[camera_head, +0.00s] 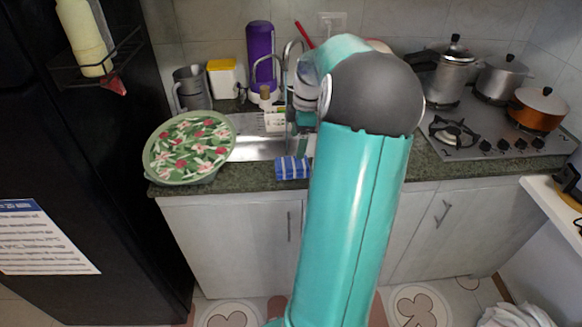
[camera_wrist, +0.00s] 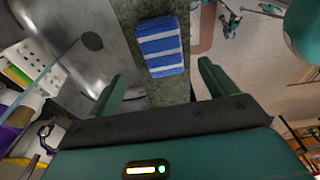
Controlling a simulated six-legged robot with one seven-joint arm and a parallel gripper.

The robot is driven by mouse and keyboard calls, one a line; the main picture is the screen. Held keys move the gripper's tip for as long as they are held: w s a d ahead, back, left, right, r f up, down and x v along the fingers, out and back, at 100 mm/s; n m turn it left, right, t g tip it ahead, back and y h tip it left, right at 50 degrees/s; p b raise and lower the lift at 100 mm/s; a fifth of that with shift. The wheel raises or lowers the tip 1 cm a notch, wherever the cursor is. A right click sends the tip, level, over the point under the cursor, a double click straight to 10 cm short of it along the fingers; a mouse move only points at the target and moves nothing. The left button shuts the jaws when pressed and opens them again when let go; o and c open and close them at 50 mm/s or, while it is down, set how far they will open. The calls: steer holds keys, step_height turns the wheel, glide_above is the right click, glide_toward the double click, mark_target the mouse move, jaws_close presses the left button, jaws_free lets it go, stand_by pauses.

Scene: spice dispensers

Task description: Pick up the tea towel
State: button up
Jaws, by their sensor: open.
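The tea towel (camera_head: 292,168) is a small folded blue cloth with white stripes. It lies on the counter's front edge, in front of the sink and just left of my arm in the head view. In the wrist view the towel (camera_wrist: 160,46) is at the top middle, beyond my fingertips. My gripper (camera_wrist: 158,78) is open and empty, and the towel lies ahead of the gap between its two fingers, apart from them. In the head view my arm hides most of the gripper.
The steel sink (camera_head: 252,148) lies behind the towel. A green flowered round tray (camera_head: 190,147) stands on the counter at left. A purple bottle (camera_head: 261,58) and a faucet (camera_head: 270,60) are behind the sink. A stove (camera_head: 480,135) with several pots is at right.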

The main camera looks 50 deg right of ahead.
mark_target(292, 162)
steer(key=f, duration=0.3)
steer(key=a+f, duration=0.1)
steer(key=f, duration=0.2)
steer(key=w+f, duration=0.1)
steer(key=f, duration=0.2)
steer(key=shift+a, duration=0.25)
steer(key=c, duration=1.1)
steer(key=shift+r, duration=0.5)
step_height(292, 162, up, 2)
steer(key=shift+r, duration=0.2)
steer(key=s+a+r, duration=0.2)
steer(key=a+r, duration=0.1)
steer(key=a, duration=0.1)
steer(key=s+a+r, duration=0.2)
steer(key=a+r, duration=0.1)
steer(key=a, duration=0.1)
steer(key=s+a+r, duration=0.3)
steer(key=a, duration=0.1)
steer(key=shift+a+r, duration=0.1)
steer(key=shift+r, duration=0.25)
